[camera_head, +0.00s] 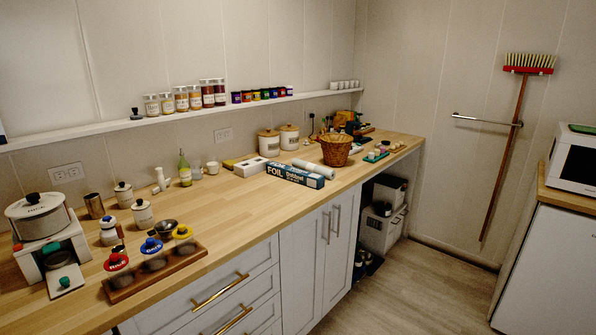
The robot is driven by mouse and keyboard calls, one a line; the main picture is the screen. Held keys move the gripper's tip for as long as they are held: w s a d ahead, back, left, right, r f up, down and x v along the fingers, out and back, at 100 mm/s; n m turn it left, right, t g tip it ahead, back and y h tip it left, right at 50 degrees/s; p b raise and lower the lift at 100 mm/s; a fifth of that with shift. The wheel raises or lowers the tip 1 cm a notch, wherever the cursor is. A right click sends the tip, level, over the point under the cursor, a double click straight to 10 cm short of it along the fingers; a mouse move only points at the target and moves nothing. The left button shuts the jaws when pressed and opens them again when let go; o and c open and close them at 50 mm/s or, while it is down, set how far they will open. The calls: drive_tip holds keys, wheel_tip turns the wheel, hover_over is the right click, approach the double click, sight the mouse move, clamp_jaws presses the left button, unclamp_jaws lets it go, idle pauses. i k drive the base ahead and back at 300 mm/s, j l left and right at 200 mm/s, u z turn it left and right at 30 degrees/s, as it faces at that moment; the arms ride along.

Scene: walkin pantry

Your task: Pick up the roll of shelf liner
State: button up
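A white roll that looks like the shelf liner (313,168) lies on its side on the wooden counter. It is between the blue and white foil box (295,176) and the wicker basket (336,150), close to the counter's front edge. Its right end lies in front of the basket. I cannot tell whether it touches the box. My gripper is not in view.
Canisters (269,143) stand behind the roll, and a flat white box (250,166) lies to the left. Jars line the wall shelf (140,123). A white microwave (574,157) is at far right. The floor (420,290) before the cabinets is clear.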

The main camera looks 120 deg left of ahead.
sight(330, 174)
drive_tip(key=u, duration=3.85)
drive_tip(key=i+l+u, duration=0.3)
drive_tip(key=i+l, duration=0.35)
drive_tip(key=l, duration=0.1)
